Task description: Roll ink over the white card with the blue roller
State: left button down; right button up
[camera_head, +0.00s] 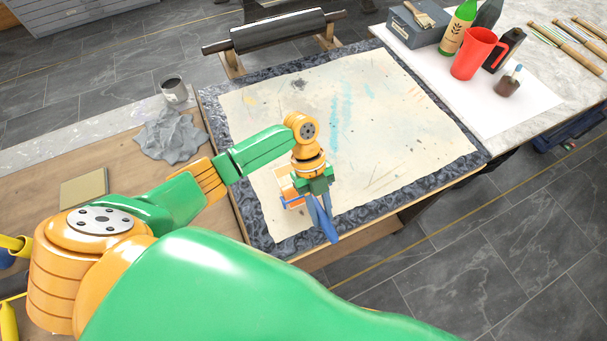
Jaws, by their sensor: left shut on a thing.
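The blue roller (325,224) hangs below my left gripper (319,192), with its blue handle slanting down to the right. My left gripper is shut on it, over the near part of the pale, paint-stained sheet. Just left of the gripper a small whitish card (283,180) shows in part, with orange and blue bits at its near edge. The gripper and wrist hide the rest of it. I cannot tell whether the roller touches the card. My right gripper is not in view.
The stained sheet (400,120) lies on a dark marbled slab (459,168). A dark roller on a bar (278,30) stands behind. At the back right are a red jug (474,54), a green bottle (457,28) and a grey box (416,27). A grey rag (172,137) and tin (174,90) lie left.

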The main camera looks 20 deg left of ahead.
pick_arm(q)
jog(key=w+a+b, duration=0.3)
jog(key=shift+w+a+f, duration=0.15)
jog(key=shift+a+f, duration=0.1)
jog(key=shift+a, duration=0.1)
jog(key=shift+w+a+r, duration=0.15)
jog(key=shift+w+a, duration=0.05)
jog(key=w+a+b, duration=0.2)
jog(key=b, duration=0.2)
jog(key=shift+w+a, duration=0.1)
jog(key=shift+a, duration=0.1)
jog(key=shift+w+a, duration=0.15)
notch_tip(320, 180, up, 4)
jog(key=p, duration=0.3)
jog(key=shift+f, duration=0.3)
jog(key=shift+f, duration=0.15)
jog(key=shift+f+b, duration=0.5)
jog(key=shift+f, duration=0.25)
jog(key=shift+f+b, duration=0.65)
jog(key=shift+f, duration=0.1)
